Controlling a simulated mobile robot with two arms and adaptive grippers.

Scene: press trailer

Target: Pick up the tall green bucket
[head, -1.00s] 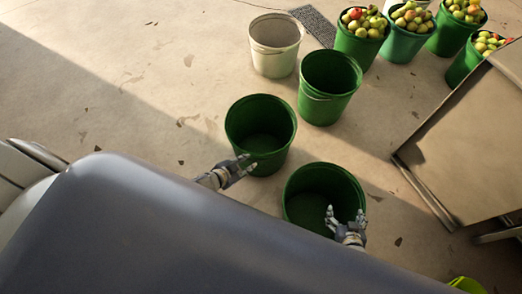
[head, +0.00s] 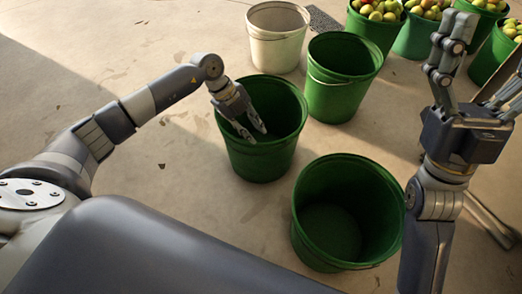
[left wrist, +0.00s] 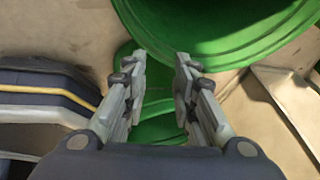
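Three empty green buckets stand on the floor: a left one (head: 262,162), a near one (head: 318,250) and a back one (head: 338,100). I cannot tell which is the tall one. My left gripper (head: 257,132) reaches over the left bucket, with its fingertips overlapping the mouth and near inner wall. The left wrist view shows its fingers (left wrist: 160,95) apart, with green bucket surface (left wrist: 158,125) between them. Whether they touch it is unclear. My right gripper (head: 470,80) is raised at the right, fingers spread and empty, beside the near bucket.
A white bucket (head: 277,50) stands behind the left green bucket. Several green buckets full of apples (head: 378,32) stand at the back right. A brown panel lies at the right, partly behind my right arm. The floor at the left is open.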

